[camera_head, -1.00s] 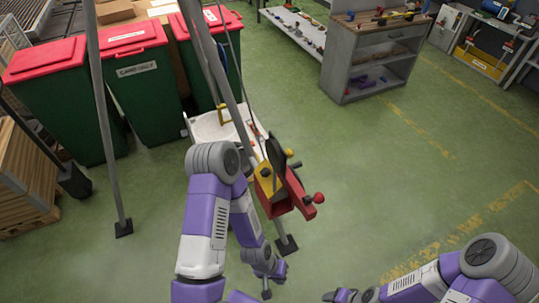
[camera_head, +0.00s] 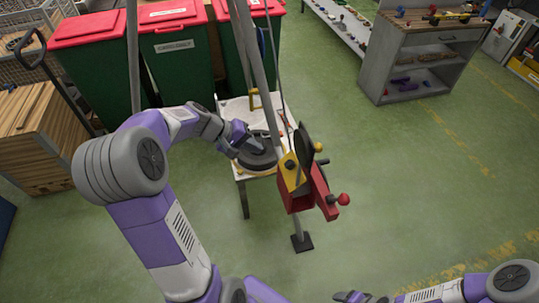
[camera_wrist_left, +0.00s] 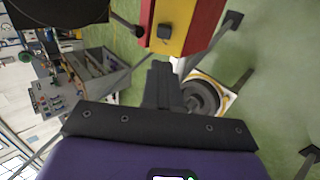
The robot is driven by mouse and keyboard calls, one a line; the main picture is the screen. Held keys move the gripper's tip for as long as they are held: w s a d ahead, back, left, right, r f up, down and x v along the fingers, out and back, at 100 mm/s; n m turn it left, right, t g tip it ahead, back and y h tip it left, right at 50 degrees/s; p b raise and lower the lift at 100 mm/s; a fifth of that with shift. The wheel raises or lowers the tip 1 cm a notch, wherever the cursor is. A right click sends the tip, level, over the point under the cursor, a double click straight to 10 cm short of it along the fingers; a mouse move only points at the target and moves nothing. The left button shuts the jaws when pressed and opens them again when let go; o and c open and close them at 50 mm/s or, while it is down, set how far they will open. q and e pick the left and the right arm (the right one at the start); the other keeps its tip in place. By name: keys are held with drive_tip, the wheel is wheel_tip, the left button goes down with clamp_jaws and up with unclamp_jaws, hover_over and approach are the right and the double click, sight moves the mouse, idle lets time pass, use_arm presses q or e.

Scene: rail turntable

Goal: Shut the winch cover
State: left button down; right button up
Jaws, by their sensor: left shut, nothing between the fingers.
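The winch (camera_head: 305,190) is a red and yellow box on a grey tripod leg, with a red-knobbed crank at its right. Its black cover (camera_head: 303,143) stands up open above the box. In the left wrist view the winch (camera_wrist_left: 187,22) shows at the top, and a black rounded plate, apparently the cover (camera_wrist_left: 60,8), fills the upper left corner. My left gripper (camera_head: 250,140) is left of the winch, apart from it, and seen over the white table. Its shut, empty fingers (camera_wrist_left: 161,85) show in the wrist view. My right gripper (camera_head: 352,297) is partly cut off at the bottom edge.
A dark round reel (camera_head: 258,158) lies on the white table (camera_head: 285,125) behind the winch. Tripod legs (camera_head: 133,60) stand around it. Green bins with red lids (camera_head: 180,70) are behind, with wooden crates (camera_head: 40,130) at the left. The floor right of the winch is clear.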

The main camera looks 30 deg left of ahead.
sight(289, 162)
use_arm(q)
drive_tip(key=b+x, duration=0.2)
drive_tip(key=x, duration=1.1)
drive_tip(key=shift+d+f, duration=0.1)
drive_tip(key=shift+f, duration=0.05)
use_arm(e)
wheel_tip(289, 162, down, 2)
drive_tip(key=shift+f, duration=0.1)
